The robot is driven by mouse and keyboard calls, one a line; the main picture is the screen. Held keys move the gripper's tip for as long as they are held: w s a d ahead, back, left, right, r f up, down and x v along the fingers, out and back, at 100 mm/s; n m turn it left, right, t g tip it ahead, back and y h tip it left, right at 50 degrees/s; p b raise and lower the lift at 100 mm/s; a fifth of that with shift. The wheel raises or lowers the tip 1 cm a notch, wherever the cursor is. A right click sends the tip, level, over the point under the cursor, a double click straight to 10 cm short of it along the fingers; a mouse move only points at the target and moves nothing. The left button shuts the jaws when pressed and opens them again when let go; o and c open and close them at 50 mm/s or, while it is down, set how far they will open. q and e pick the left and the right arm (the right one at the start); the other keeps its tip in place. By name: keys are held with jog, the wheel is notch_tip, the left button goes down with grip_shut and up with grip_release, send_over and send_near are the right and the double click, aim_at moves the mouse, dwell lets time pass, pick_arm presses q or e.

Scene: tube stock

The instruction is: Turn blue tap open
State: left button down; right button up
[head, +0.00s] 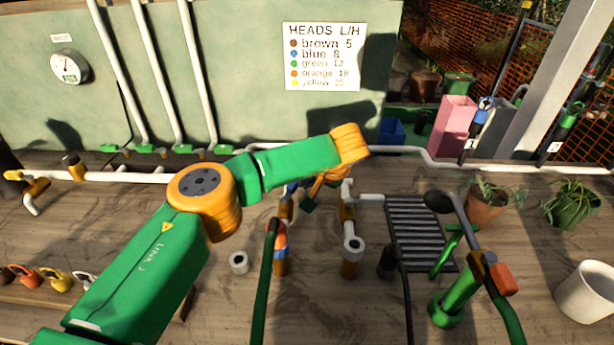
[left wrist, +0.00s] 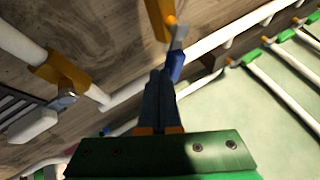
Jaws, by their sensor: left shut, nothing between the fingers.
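My right gripper is in neither view.
A brass standpipe with a white outlet (head: 352,244) and a grey drain grate (head: 422,232) lie to the right. A green hose (head: 264,285) hangs in front. A sign (head: 322,56) reads "blue 8". A white pot (head: 586,291) stands at far right.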

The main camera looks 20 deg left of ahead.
pick_arm(q)
jog(key=shift+w+a+r+p, duration=0.1)
jog(key=shift+w+a+p, duration=0.3)
jog(key=shift+a+p, duration=0.25)
jog(key=shift+w+a, duration=0.15)
jog(key=shift+a, duration=0.05)
dwell(0.4)
